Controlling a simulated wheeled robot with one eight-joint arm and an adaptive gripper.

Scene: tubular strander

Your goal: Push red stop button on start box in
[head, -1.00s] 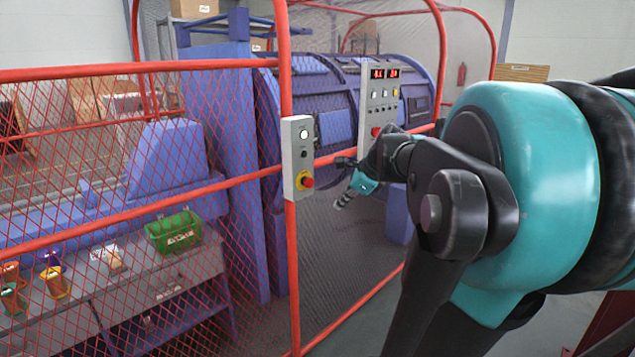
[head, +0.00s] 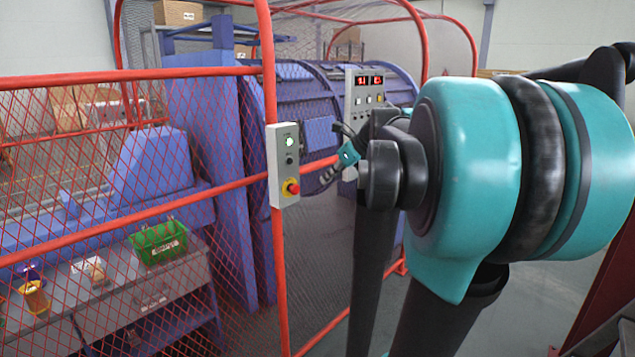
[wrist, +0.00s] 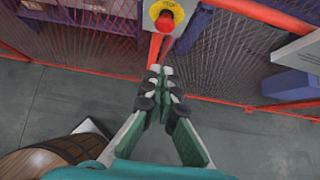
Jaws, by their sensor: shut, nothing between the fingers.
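The start box (head: 283,165) is a narrow grey box on a red fence post, left of centre in the head view. In the wrist view the red stop button (wrist: 165,20) shows at the top, just beyond my fingertips. My gripper (wrist: 161,72) is shut and empty, and appears apart from the button. In the head view my gripper (head: 327,177) is partly hidden by my arm, right of the box.
Red mesh fencing (head: 130,206) spans the left. A control panel with red displays (head: 366,90) stands behind my arm. A green crate (head: 160,242) sits on a bench behind the mesh. A brown barrel (wrist: 50,158) is at lower left in the wrist view.

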